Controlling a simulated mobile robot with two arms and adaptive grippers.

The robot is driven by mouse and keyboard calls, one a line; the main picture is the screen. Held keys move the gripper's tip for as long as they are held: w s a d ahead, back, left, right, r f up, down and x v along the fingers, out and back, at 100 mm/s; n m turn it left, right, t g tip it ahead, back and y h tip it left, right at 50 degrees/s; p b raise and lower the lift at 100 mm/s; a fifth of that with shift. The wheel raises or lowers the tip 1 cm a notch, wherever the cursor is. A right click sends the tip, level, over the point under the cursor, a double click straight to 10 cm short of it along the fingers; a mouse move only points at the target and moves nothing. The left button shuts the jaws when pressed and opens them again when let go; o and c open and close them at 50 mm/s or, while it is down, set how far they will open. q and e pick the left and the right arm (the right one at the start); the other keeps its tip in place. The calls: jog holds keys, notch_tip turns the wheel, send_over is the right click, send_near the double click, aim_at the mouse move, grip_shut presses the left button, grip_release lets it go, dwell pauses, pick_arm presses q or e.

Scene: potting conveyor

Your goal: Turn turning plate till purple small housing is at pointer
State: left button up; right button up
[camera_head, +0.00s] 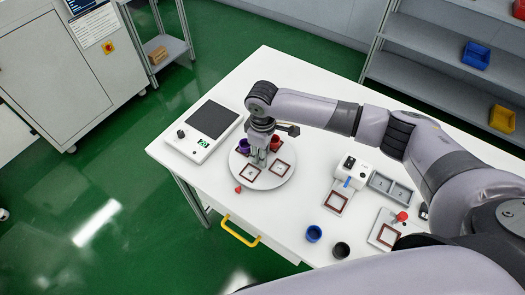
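The turning plate (264,183) is a round white disc on the table. The purple small housing (242,148) is on its far left part, beside my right gripper. A red housing (276,141) is on the far right part. The pointer (238,189) is a small red piece at the plate's near left edge, apart from the purple housing. My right gripper (260,160) points down over the plate's middle; its fingers are too small to tell open or shut. My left gripper is not in view.
A device with a dark screen (210,119) stands left of the plate. A white machine (351,172) and a grey tray (392,188) stand to the right. Blue (314,233) and black (341,250) cups are near the front edge. The table's far part (270,66) is clear.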

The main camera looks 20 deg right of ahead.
grip_shut()
dwell(0.3)
dwell(0.4)
